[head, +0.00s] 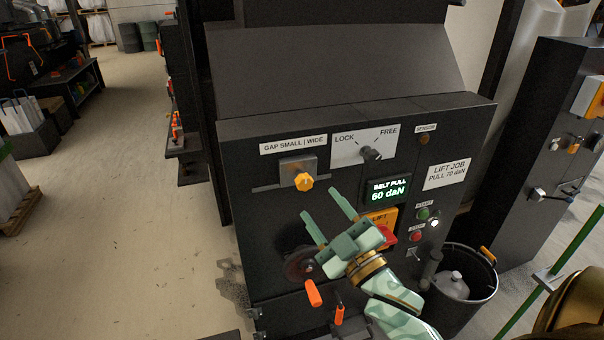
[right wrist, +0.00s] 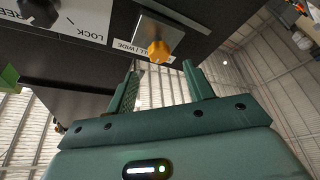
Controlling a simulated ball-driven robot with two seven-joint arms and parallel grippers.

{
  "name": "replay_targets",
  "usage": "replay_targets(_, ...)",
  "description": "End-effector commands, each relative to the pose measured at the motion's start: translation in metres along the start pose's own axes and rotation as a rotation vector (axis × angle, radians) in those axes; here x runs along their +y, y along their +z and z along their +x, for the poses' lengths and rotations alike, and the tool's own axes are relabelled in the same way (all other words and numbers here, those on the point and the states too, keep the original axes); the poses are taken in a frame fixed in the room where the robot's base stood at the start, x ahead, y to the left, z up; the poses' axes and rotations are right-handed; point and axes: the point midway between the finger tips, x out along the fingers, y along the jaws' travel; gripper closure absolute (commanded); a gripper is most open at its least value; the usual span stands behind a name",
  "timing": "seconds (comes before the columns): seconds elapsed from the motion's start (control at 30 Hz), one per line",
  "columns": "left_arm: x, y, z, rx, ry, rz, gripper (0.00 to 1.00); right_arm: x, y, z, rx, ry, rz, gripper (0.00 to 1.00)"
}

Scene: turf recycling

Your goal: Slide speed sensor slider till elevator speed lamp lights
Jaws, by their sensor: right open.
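A slider with a yellow-orange knob (head: 304,182) sits on a grey plate on a horizontal rail, under a label reading "GAP SMALL | WIDE". A small brownish lamp (head: 424,139) under a "SENSOR" label looks unlit. No label naming an elevator speed lamp is readable. My right gripper (head: 321,203) is open and empty, just below and right of the knob in the head view. In the right wrist view the knob (right wrist: 158,52) shows between the open fingertips (right wrist: 160,70), apart from them. My left gripper is not in view.
The dark cabinet (head: 262,220) also carries a LOCK/FREE switch (head: 370,153), a green display (head: 388,190) reading "BELT PULL 60 daN", and start and stop buttons. An orange crank handle (head: 313,293) sticks out below. A black bin (head: 466,285) stands right; floor is open left.

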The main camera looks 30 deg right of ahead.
Motion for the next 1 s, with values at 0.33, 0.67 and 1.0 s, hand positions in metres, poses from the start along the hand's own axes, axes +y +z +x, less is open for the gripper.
replay_targets(0.33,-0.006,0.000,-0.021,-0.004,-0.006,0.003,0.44,0.001,-0.001,0.069,0.000,0.000,0.001,0.48)
replay_targets(0.67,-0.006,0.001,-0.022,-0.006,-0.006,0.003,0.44,-0.001,0.001,0.079,-0.002,-0.002,0.001,0.48)
replay_targets(1.0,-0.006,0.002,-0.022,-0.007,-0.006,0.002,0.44,-0.001,0.001,0.078,-0.002,-0.002,0.001,1.00)
